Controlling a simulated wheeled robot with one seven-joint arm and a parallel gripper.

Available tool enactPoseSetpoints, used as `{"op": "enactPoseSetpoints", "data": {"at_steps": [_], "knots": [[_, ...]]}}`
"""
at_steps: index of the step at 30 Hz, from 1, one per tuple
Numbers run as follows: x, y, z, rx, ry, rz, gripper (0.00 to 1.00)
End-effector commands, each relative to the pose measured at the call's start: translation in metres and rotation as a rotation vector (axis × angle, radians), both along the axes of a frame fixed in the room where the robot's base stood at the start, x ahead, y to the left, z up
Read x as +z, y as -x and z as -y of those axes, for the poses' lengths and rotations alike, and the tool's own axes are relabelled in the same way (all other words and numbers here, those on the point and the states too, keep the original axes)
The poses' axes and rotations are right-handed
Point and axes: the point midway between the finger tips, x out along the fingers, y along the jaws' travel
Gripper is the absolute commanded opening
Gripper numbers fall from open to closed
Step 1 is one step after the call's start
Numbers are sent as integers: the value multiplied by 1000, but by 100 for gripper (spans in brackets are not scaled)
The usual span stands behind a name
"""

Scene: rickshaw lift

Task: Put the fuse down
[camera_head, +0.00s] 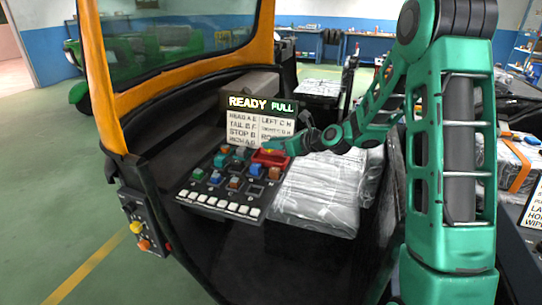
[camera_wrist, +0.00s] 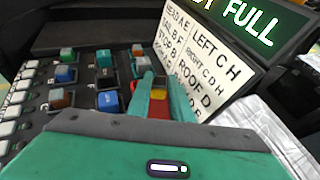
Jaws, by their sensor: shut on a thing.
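My gripper (camera_head: 276,147) is over the far right part of the fuse panel, at a small red tray (camera_head: 268,160). The black fuse panel (camera_head: 221,198) holds several blue, brown, teal and red fuses in sockets, with some sockets empty.
A label board (camera_head: 262,125) under a lit green "READY" display (camera_head: 262,104) stands close behind my gripper. A plastic-wrapped seat (camera_head: 318,190) lies right of the panel. The orange rickshaw frame (camera_head: 98,90) rises at left.

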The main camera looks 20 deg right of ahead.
Motion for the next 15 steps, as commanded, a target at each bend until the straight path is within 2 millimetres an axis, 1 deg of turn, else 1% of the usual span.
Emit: {"op": "enactPoseSetpoints", "data": {"at_steps": [3, 7, 12, 15], "knots": [[-5, -5, 6, 0, -1, 0, 0], [-12, -5, 6, 0, -3, -2, 0], [-35, -5, 6, 0, -2, -3, 0], [-44, -5, 6, 1, -2, -2, 0]]}}
